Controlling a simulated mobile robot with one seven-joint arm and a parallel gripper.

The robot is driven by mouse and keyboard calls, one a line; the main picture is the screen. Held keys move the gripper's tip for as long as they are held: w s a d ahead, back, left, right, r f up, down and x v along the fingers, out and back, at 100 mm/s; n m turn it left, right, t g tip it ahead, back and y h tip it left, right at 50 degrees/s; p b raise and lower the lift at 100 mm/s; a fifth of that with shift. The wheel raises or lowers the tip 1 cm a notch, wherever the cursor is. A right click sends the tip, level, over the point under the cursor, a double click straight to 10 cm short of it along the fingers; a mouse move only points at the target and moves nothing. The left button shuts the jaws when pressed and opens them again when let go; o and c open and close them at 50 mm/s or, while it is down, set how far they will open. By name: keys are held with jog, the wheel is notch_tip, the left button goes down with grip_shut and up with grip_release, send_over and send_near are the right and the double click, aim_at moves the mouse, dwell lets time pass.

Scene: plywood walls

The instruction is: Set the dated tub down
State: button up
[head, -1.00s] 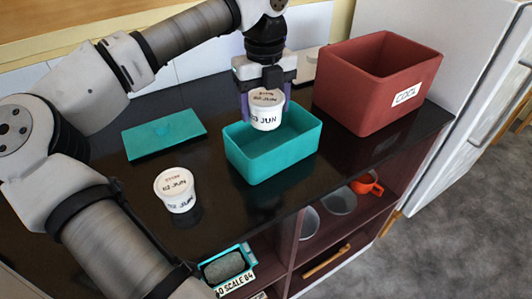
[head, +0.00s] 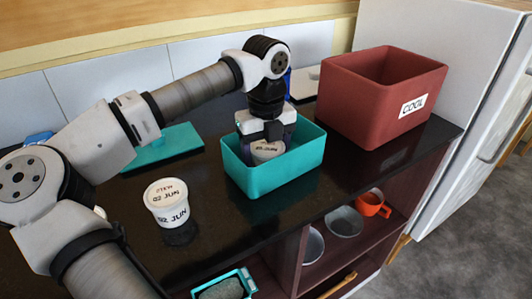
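A white tub with a dark date print (head: 266,150) is down inside the teal open box (head: 270,181); its lower part is hidden by the box's front wall. My gripper (head: 268,140) reaches down into the box with its fingers at the tub's sides. It looks closed around the tub; whether the tub touches the box floor is hidden. A second white tub marked 02 JUN (head: 168,203) stands upright on the black counter, left of the box.
A red-brown bin labelled COOL (head: 382,98) stands right of the teal box. A flat teal lid (head: 163,148) lies behind the second tub. An orange cup (head: 372,204) and bowls are on the shelf below. Counter front centre is clear.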

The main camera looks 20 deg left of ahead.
aim_at(266, 145)
jog(key=o, duration=1.1)
jog(key=shift+f, duration=0.1)
jog(key=shift+r, duration=0.2)
notch_tip(266, 145, up, 12)
jog(key=p, duration=0.8)
